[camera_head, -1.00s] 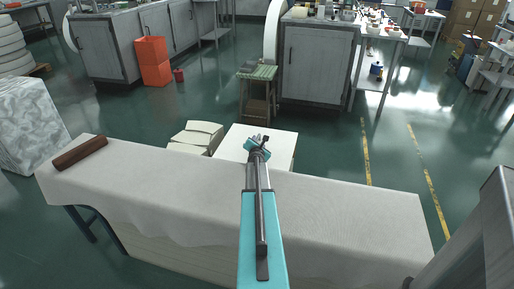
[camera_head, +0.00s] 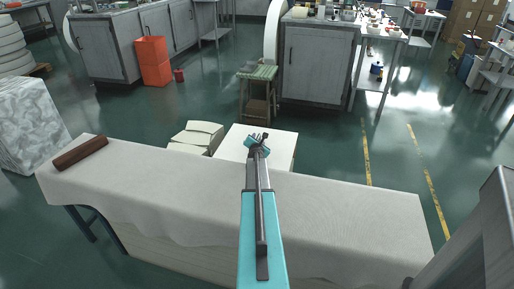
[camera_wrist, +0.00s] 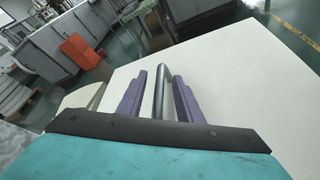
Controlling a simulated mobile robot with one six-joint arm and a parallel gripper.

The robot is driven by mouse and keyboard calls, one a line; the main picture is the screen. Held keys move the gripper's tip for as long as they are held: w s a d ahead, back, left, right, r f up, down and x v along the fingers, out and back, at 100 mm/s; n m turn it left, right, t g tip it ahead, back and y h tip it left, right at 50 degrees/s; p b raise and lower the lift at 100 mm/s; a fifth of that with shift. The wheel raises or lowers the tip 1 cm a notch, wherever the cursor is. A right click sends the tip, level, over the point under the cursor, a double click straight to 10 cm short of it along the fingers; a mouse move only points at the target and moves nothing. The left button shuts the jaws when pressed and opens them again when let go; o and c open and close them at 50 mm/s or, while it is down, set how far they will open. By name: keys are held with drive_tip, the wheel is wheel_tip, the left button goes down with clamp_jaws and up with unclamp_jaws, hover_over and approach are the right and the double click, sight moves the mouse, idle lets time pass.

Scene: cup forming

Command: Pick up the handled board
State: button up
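The handled board looks like a white flat panel (camera_head: 282,146) just beyond the cloth-covered table in the head view. It fills much of the wrist view as a pale surface (camera_wrist: 228,75). A dark, rounded bar handle (camera_wrist: 160,92) rises from it in the wrist view. My gripper (camera_wrist: 161,76) has two purple fingers, one on each side of the handle, with a narrow gap visible on both sides. It is open around the handle. In the head view my gripper (camera_head: 259,137) is small over the board, and its fingers are hard to make out.
A table with a grey cloth (camera_head: 340,212) lies between my body and the board, with a brown roll (camera_head: 80,154) at its left end. Pale stacked pieces (camera_head: 197,137) are left of the board. A small stool (camera_head: 258,74) stands behind; open floor lies right.

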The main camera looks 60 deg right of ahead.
drive_tip(key=shift+w+d+f, duration=0.2)
drive_tip(key=shift+w+d, duration=0.1)
drive_tip(key=shift+d, duration=0.25)
drive_tip(key=shift+c, duration=0.5)
clamp_jaws()
